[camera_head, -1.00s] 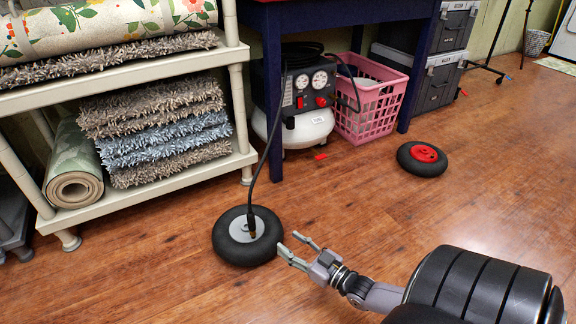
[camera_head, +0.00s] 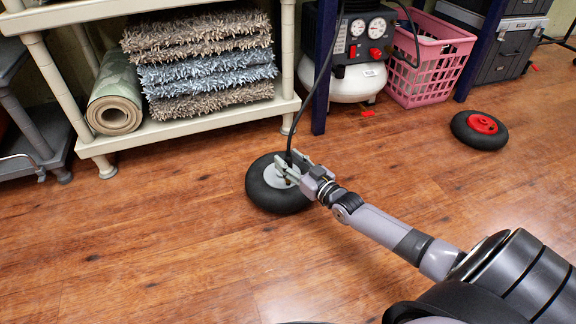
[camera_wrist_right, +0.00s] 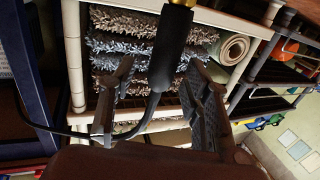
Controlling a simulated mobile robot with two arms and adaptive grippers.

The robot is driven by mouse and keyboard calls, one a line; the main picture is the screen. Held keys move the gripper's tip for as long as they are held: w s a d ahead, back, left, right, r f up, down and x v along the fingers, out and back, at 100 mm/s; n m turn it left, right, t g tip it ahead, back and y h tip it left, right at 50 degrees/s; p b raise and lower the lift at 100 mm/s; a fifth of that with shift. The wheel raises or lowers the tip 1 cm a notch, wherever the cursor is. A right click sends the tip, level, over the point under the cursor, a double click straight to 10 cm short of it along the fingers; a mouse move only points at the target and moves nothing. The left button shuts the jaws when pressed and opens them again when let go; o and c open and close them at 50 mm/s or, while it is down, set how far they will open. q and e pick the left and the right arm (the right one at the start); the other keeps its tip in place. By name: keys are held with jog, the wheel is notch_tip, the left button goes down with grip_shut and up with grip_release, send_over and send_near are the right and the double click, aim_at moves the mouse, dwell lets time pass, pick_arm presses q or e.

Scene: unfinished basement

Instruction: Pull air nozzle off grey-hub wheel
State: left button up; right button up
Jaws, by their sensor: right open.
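The grey-hub wheel (camera_head: 268,200), a black tyre, lies flat on the wood floor at the middle of the head view. My right gripper (camera_head: 291,164) is over its hub, partly covering it. The air nozzle (camera_head: 289,157) stands at the hub on a black hose, mostly hidden by the fingers. In the right wrist view the black nozzle body (camera_wrist_right: 173,42) with a brass tip lies between the spread fingers of my right gripper (camera_wrist_right: 163,75), which is open. Whether either finger touches the nozzle I cannot tell. My left gripper is not in view.
A red-hub wheel (camera_head: 479,130) lies on the floor at right. The compressor (camera_head: 352,85) and a pink crate (camera_head: 425,70) stand at the back, beside a table leg (camera_head: 323,70). A cream shelf (camera_head: 190,130) holds rugs at left. The floor in front is clear.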

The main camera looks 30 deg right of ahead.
jog(key=shift+w, duration=0.6)
jog(key=shift+c, duration=0.5)
grip_shut()
dwell(0.5)
